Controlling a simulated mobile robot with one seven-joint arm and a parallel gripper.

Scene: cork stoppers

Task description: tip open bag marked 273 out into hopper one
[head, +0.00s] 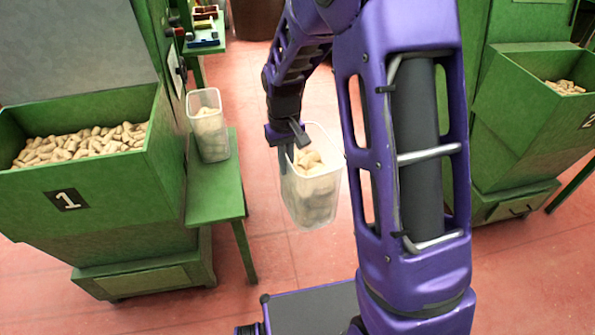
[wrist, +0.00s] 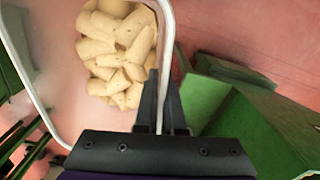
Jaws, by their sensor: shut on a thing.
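My gripper (head: 291,140) is shut on the rim of a clear, open-topped container (head: 318,205) partly filled with tan cork stoppers. The container hangs roughly upright in the air, right of the small green stand. In the wrist view my gripper (wrist: 163,105) pinches the container's pale rim, and the corks (wrist: 122,55) lie inside. I see no bag and can read no 273. Hopper one (head: 115,205) is the green bin marked 1 at left, with many corks inside. The held container is apart from it.
A similar clear container (head: 208,120) with corks stands on the green stand (head: 214,190), between hopper one and my gripper. A green hopper marked 2 (head: 520,115) is at right. Coloured items (head: 203,28) sit on a green shelf at the back. The reddish floor (head: 280,255) is open below.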

